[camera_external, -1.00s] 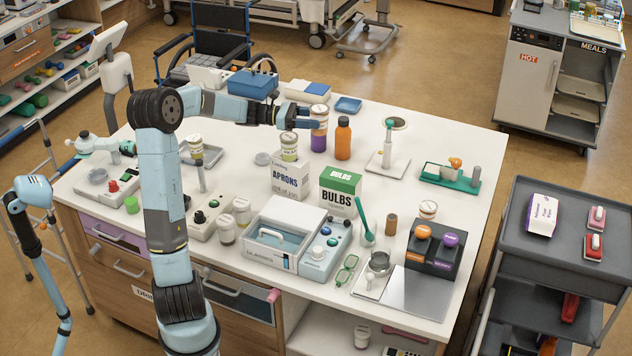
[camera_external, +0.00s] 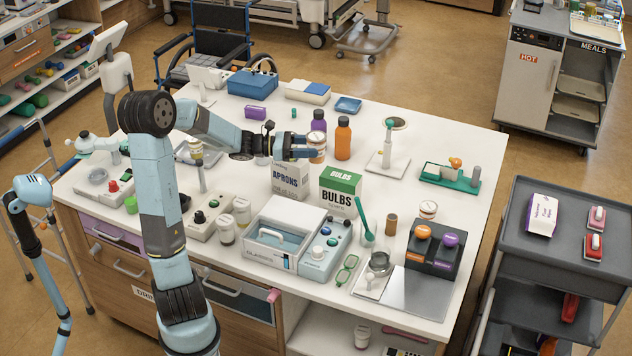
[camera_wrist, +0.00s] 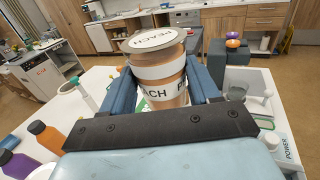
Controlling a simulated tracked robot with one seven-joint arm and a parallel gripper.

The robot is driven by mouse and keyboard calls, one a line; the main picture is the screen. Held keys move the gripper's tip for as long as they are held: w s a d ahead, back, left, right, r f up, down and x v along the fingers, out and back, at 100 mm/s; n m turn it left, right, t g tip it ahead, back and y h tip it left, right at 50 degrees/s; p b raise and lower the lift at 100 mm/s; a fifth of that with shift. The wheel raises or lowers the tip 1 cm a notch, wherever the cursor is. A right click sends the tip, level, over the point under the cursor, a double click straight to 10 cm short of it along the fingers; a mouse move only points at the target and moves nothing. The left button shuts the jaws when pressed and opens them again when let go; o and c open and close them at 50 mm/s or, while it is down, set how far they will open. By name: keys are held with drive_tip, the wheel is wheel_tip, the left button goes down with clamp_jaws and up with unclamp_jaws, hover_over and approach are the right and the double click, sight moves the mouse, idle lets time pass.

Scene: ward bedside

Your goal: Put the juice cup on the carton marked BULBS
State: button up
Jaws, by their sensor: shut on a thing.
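My gripper (camera_external: 305,146) is shut on the juice cup (camera_external: 318,150), a lidded cup with an orange-tan body and white bands. In the wrist view the cup (camera_wrist: 158,72) stands upright between my fingers (camera_wrist: 163,95), and its lid and band read PEACH. The carton marked BULBS (camera_external: 341,198), white with a green top, stands on the counter. In the external picture the cup is above and left of this carton, apart from it. The carton top looks bare.
The APRONS carton (camera_external: 290,182) stands left of BULBS, its top partly hidden by my gripper. An orange bottle (camera_external: 343,140) and a purple bottle (camera_external: 318,122) stand behind the cup.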

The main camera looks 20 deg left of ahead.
drive_tip(key=w+f, duration=0.2)
drive_tip(key=w+d+f, duration=0.1)
drive_tip(key=w+f, duration=0.1)
drive_tip(key=w, duration=0.1)
drive_tip(key=w+f, duration=0.2)
drive_tip(key=w, duration=0.1)
drive_tip(key=shift+w+d+f, duration=0.25)
drive_tip(key=shift+f, duration=0.15)
drive_tip(key=shift+w+d+f, duration=0.15)
drive_tip(key=shift+w+f, duration=0.35)
drive_tip(key=shift+f, duration=1.6)
drive_tip(key=shift+f, duration=0.1)
drive_tip(key=o, duration=1.2)
